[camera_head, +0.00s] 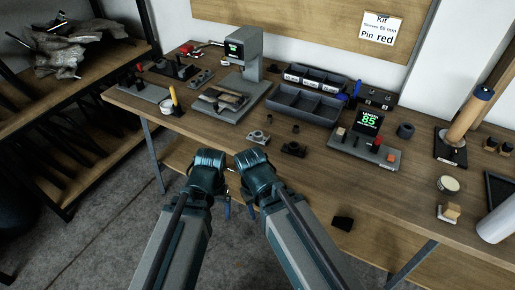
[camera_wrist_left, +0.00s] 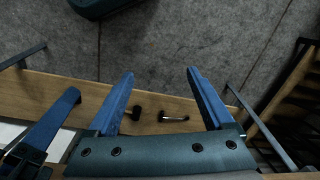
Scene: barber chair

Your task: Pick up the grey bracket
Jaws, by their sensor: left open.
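A small grey bracket (camera_head: 258,137) lies on the wooden workbench (camera_head: 190,125), near the front edge and just beyond my wrists in the head view. My left gripper (camera_head: 227,208) hangs low in front of the bench, mostly hidden by its own wrist. In the left wrist view its two blue fingers (camera_wrist_left: 160,74) are spread with nothing between them. My right gripper (camera_head: 250,209) is beside it, also pointing down; its jaw opening is hidden.
A black bracket (camera_head: 293,149) lies right of the grey one. Behind are a dark divided tray (camera_head: 305,104) and a grey press-like stand (camera_head: 243,65). A device reading 85 (camera_head: 368,121) stands to the right.

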